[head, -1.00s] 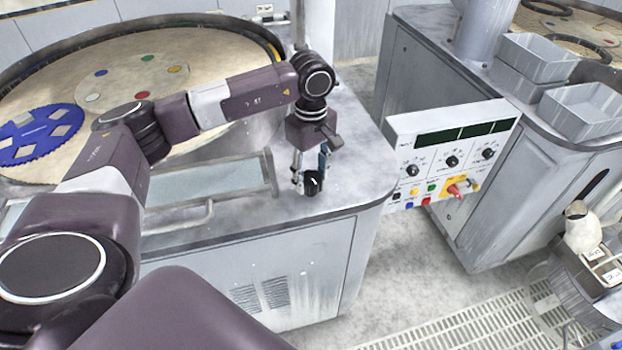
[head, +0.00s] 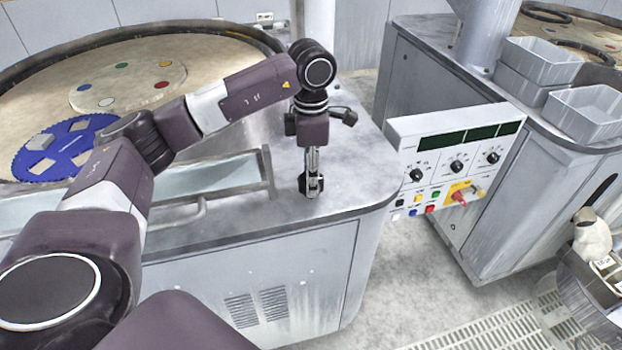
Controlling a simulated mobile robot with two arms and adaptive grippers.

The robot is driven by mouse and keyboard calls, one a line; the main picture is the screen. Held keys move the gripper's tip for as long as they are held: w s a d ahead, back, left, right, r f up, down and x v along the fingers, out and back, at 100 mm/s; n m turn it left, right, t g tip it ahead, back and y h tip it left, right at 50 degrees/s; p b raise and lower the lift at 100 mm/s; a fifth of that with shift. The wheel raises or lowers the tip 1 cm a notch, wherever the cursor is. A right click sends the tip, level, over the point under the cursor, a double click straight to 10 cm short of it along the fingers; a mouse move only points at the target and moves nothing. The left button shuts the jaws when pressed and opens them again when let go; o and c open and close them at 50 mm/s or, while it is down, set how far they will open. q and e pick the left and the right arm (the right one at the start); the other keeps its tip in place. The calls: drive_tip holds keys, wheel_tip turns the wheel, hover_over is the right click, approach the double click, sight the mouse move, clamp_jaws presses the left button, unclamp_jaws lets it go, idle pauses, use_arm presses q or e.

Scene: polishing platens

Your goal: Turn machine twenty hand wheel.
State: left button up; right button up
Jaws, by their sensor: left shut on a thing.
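My left gripper (head: 312,186) points down at the front right corner of the near machine's grey top (head: 345,165). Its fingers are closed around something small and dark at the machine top. This is probably the hand wheel's handle, but the fingers hide most of it and I cannot make out a full wheel. No label with the number twenty is readable. My right gripper is not in view.
A control panel (head: 455,160) with knobs, coloured buttons and a red switch stands right of the gripper. A metal-framed trough (head: 215,180) lies to its left. Behind is the round platen (head: 195,50) with a blue toothed disc (head: 62,148). Grey bins (head: 585,112) stand far right.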

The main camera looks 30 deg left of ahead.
use_arm(q)
drive_tip(key=shift+n+b, duration=0.4)
drive_tip(key=shift+n, duration=1.7)
drive_tip(key=shift+r, duration=0.1)
drive_tip(key=o, duration=1.2)
drive_tip(key=shift+c, duration=0.2)
wheel_tip(320, 180, up, 12)
